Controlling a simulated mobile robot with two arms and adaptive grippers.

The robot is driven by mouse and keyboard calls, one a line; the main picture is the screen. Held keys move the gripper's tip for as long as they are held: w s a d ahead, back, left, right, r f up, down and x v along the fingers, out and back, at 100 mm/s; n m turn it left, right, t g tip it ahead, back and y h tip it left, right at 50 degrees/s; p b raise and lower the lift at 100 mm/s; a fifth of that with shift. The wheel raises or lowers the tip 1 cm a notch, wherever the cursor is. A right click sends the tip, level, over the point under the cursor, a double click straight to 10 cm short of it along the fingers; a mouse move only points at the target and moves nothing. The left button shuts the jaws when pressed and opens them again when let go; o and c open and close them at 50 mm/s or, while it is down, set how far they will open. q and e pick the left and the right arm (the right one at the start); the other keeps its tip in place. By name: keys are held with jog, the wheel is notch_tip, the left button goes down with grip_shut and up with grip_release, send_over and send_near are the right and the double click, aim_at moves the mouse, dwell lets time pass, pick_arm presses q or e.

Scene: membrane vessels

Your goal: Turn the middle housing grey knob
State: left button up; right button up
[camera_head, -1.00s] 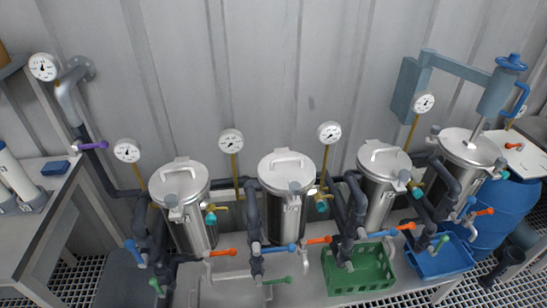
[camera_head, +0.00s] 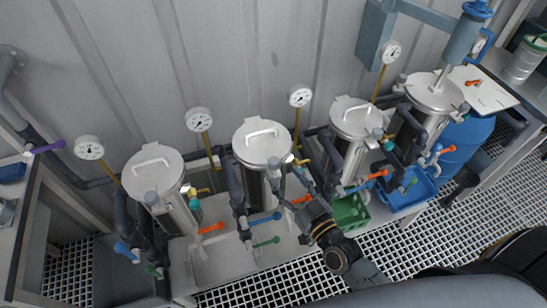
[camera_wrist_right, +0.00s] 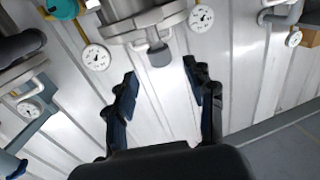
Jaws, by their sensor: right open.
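The steel housing (camera_head: 262,145) with a round lid and arched handle stands second from the left in the head view. Its grey knob (camera_head: 273,163) is at the lid's front edge. My right gripper (camera_head: 289,178) is at the front right of this housing, its arm coming in from the lower right. In the right wrist view the open, empty fingers (camera_wrist_right: 160,76) point toward a grey knob (camera_wrist_right: 159,56), which lies between and just beyond the fingertips, under the steel housing's rim (camera_wrist_right: 150,28). No contact shows. My left gripper is not in view.
Similar housings stand left (camera_head: 155,172) and right (camera_head: 355,118). Dark pipes with blue (camera_head: 265,218), green and orange valve handles crowd the front. Gauges (camera_head: 199,119) on yellow stems stand behind. A green crate (camera_head: 349,212) is right of my gripper.

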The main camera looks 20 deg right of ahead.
aim_at(277, 167)
jog(key=p+x, duration=0.1)
jog(key=x, duration=0.5)
jog(key=shift+w+a, duration=0.15)
jog(key=shift+w, duration=0.25)
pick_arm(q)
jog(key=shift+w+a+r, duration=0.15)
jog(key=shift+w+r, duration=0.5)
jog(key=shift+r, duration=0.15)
